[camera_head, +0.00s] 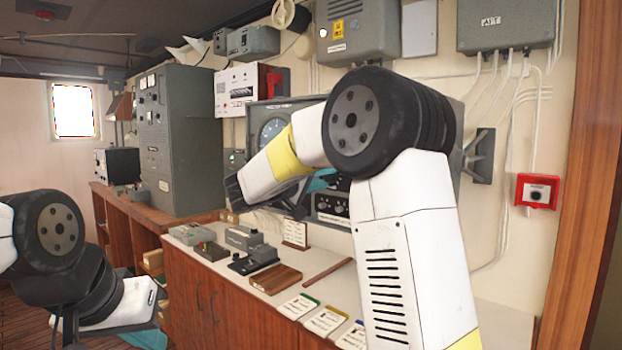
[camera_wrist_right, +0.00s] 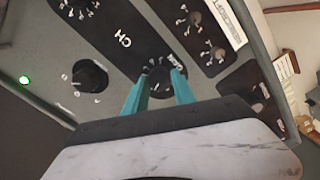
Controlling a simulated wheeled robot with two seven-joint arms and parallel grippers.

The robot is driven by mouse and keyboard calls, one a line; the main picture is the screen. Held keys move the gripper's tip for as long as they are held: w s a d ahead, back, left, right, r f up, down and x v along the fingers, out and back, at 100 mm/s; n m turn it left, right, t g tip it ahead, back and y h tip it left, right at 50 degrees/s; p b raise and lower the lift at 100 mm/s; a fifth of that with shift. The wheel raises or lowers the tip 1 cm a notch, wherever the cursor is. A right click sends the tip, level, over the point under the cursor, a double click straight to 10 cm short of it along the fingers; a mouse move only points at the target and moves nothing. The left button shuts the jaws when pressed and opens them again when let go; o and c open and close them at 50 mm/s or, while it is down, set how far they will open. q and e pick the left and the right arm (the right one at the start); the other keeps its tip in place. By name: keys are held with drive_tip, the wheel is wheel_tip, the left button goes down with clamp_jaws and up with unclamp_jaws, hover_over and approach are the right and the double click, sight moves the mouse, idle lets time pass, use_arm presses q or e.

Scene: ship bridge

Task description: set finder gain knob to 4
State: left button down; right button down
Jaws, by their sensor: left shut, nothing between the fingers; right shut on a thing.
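In the right wrist view my right gripper (camera_wrist_right: 160,84) has its teal fingers on either side of a small dark knob (camera_wrist_right: 159,80) and is shut on it. The knob sits on a dark panel with white scale marks around it; a small label beside it may read GAIN. The pointer and the number it faces are too small to tell. In the head view this gripper (camera_head: 320,181) is at the grey wall console (camera_head: 268,108), and my forearm hides much of the panel. My left gripper (camera_head: 150,338) is low at the left, shut and empty, partly cut off by the frame.
In the right wrist view a larger black knob (camera_wrist_right: 90,76), a green lamp (camera_wrist_right: 24,80) and two small brown knobs (camera_wrist_right: 195,18) are near the held knob.

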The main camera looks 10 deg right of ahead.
drive_tip(key=shift+f, duration=0.1)
idle(0.3)
drive_tip(key=c, duration=1)
unclamp_jaws()
drive_tip(key=shift+c, duration=0.2)
drive_tip(key=v, duration=0.8)
